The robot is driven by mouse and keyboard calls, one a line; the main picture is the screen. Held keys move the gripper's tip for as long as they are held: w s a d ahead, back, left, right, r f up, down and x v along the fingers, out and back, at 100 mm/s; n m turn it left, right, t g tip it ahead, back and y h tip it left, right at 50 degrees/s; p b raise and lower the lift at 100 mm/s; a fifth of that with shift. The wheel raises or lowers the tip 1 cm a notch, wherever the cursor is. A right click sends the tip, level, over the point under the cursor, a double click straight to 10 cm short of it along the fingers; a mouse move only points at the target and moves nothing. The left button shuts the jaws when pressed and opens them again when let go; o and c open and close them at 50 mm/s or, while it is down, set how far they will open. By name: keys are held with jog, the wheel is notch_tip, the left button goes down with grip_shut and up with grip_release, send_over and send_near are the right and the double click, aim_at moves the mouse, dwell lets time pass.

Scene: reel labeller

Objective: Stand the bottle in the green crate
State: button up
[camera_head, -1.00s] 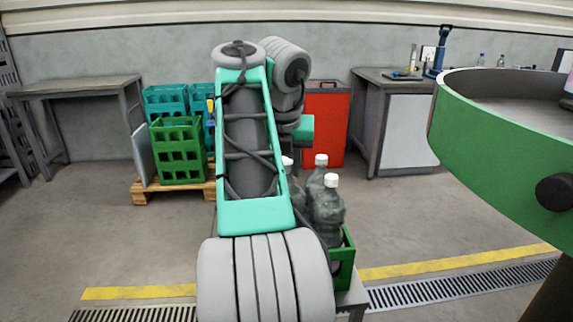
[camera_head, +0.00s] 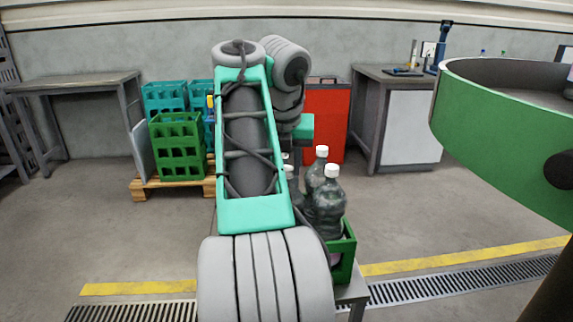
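A green crate (camera_head: 346,253) stands close by, low and just right of my arm, on a small grey stand. Clear bottles with white caps stand upright in it; the front bottle (camera_head: 328,208) and one behind it (camera_head: 315,172) show best. Another bottle (camera_head: 290,173) is mostly hidden behind my arm. My arm covers the crate's left part. My gripper (camera_head: 295,158) shows only as dark parts below the teal wrist, above the crate's back left area. Its fingers are hidden, and I cannot tell whether it holds a bottle.
A round green-rimmed table (camera_head: 490,125) fills the right side. A pallet (camera_head: 150,190) with a second green crate (camera_head: 178,148) and teal crates (camera_head: 165,98) stands behind left. A red cabinet (camera_head: 325,120) and a grey workbench (camera_head: 410,125) are at the back. The floor between is clear.

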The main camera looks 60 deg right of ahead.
jog(key=o, duration=0.4)
jog(key=w+p+v, duration=0.1)
jog(key=p+v, duration=1)
jog(key=v, duration=0.2)
jog(key=w+a+f+n, duration=0.3)
jog(key=a+f+n, duration=0.25)
jog(key=n, duration=0.55)
jog(key=w+a+f+n, duration=0.4)
jog(key=a+f+n, duration=0.15)
jog(key=n, duration=0.65)
jog(key=a+f+n+y, duration=0.1)
jog(key=a+f+n, duration=0.5)
jog(key=a+n, duration=0.1)
jog(key=s+a+f+n+y, duration=0.1)
jog(key=a+f+n, duration=0.5)
jog(key=n, duration=0.3)
jog(key=s+a+f+n+y, duration=0.1)
jog(key=a+f+n, duration=0.5)
jog(key=a+n, duration=0.3)
jog(key=shift+s+a+f+y, duration=0.1)
jog(key=shift+s+y, duration=0.1)
jog(key=shift+y, duration=0.1)
